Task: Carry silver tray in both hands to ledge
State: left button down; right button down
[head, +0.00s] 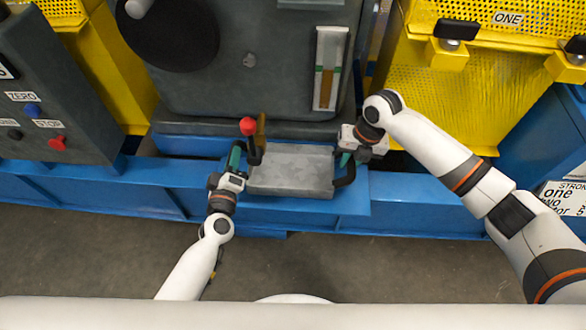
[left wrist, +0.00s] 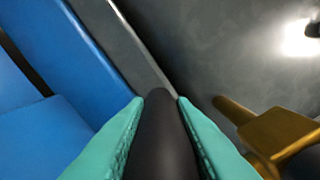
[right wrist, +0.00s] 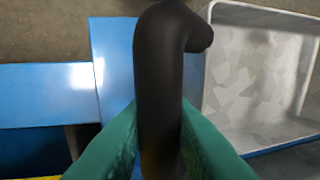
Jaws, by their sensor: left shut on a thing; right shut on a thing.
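The silver tray (head: 290,172) is an open grey metal box with a black handle at each end. It appears level over the blue ledge (head: 353,198) in the head view; I cannot tell whether it touches it. My left gripper (head: 236,160) is shut on the left black handle (head: 254,152), which stands between teal fingers in the left wrist view (left wrist: 165,140). My right gripper (head: 347,159) is shut on the right handle (head: 346,177). In the right wrist view that handle (right wrist: 160,80) is between the fingers and the tray's inside (right wrist: 260,75) looks empty.
A red knob (head: 248,126) and a brass-coloured lever (head: 261,131) stand close behind the tray's left end. A dark machine housing (head: 260,85) rises behind. A control panel (head: 50,95) is at left, yellow guards (head: 470,90) at right. Open floor (head: 330,255) lies in front.

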pick_arm(q)
jog(key=shift+w+a+r, duration=0.15)
jog(key=shift+a, duration=0.05)
pick_arm(e)
jog(key=shift+w+d, duration=0.1)
jog(key=shift+d, duration=0.1)
pick_arm(q)
jog(key=shift+s+r, duration=0.15)
jog(key=shift+s, duration=0.1)
pick_arm(e)
jog(key=shift+s+r, duration=0.2)
jog(key=shift+f, duration=0.15)
